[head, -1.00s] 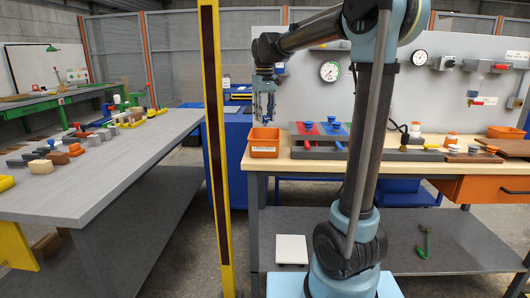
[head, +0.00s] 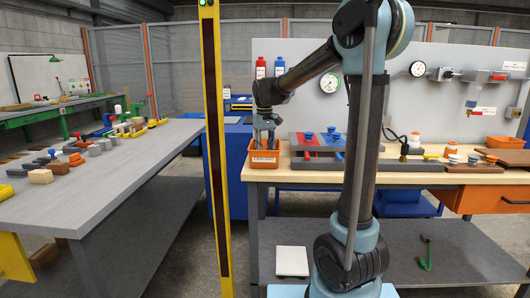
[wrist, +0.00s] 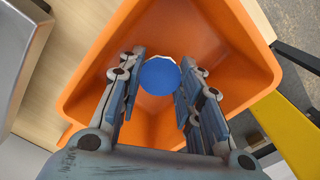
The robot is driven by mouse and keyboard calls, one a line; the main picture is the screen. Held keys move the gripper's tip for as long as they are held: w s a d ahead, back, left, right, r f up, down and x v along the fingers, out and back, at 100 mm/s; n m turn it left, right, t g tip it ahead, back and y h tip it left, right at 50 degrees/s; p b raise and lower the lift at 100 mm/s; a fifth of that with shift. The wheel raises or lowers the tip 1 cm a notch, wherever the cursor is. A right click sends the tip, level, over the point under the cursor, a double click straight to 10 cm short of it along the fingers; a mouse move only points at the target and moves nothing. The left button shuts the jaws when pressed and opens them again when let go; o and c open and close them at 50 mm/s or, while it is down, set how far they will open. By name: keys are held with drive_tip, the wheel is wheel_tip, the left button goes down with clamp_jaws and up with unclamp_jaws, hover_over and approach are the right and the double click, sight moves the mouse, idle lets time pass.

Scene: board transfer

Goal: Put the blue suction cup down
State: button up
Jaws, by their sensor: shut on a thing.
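In the wrist view the blue suction cup (wrist: 160,76) shows as a round blue disc between the two fingers of my gripper (wrist: 158,85). My gripper is shut on it, with the orange bin (wrist: 215,35) around and below. In the head view my gripper (head: 265,138) points down into the orange bin (head: 263,158) at the left end of the wooden bench. The held cup is hidden there. I cannot tell whether the cup touches the bin's floor.
A yellow post (head: 213,150) stands left of the bench. A grey table (head: 110,165) with several blocks is farther left.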

drive_tip(key=o, duration=1.2)
drive_tip(key=shift+c, duration=0.2)
wheel_tip(320, 180, up, 12)
